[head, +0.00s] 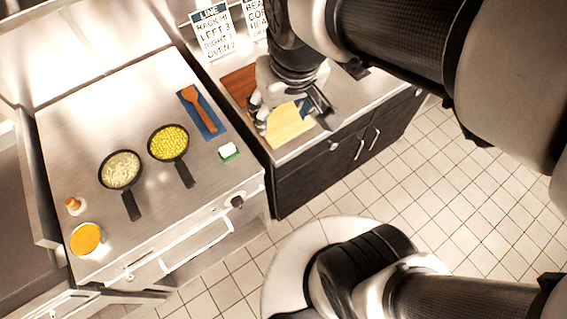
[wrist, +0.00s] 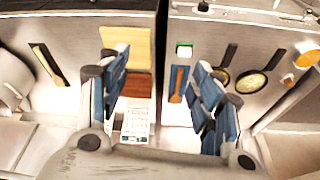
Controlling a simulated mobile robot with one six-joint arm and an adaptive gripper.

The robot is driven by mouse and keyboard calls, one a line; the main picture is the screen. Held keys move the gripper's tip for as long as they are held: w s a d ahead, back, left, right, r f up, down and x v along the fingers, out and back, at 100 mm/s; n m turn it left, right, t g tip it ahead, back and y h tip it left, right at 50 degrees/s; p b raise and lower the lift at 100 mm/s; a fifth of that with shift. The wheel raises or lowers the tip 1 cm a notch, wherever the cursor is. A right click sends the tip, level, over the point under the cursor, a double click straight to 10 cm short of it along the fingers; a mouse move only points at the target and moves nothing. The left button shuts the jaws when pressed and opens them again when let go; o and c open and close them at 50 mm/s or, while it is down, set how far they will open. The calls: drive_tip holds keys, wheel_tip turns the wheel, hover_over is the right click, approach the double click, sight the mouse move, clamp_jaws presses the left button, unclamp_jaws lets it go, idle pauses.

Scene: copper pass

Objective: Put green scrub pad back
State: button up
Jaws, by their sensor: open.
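The green scrub pad (head: 229,152), a small block with a white top and green base, sits near the front right corner of the steel stove-side counter. It also shows in the wrist view (wrist: 184,50), just right of the gap between the counters. My gripper (head: 290,112) is over the neighbouring counter with the boards, apart from the pad and to its right in the head view. In the wrist view its blue-padded fingers (wrist: 155,70) are spread wide with nothing between them. My gripper hides part of the boards in the head view.
A wooden spatula (head: 198,107) lies on a blue mat (head: 210,128) behind the pad. Two pans, yellow (head: 168,143) and pale-filled (head: 121,170), and an orange bowl (head: 87,239) stand further left. A yellow board (head: 290,126) and brown board (head: 238,84) lie beneath my gripper.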

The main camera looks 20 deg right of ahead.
drive_tip(key=s+d+r+m+t, duration=0.1)
drive_tip(key=s, duration=0.7)
drive_tip(key=shift+s+d, duration=0.2)
drive_tip(key=shift+s, duration=0.2)
drive_tip(key=shift+r, duration=0.1)
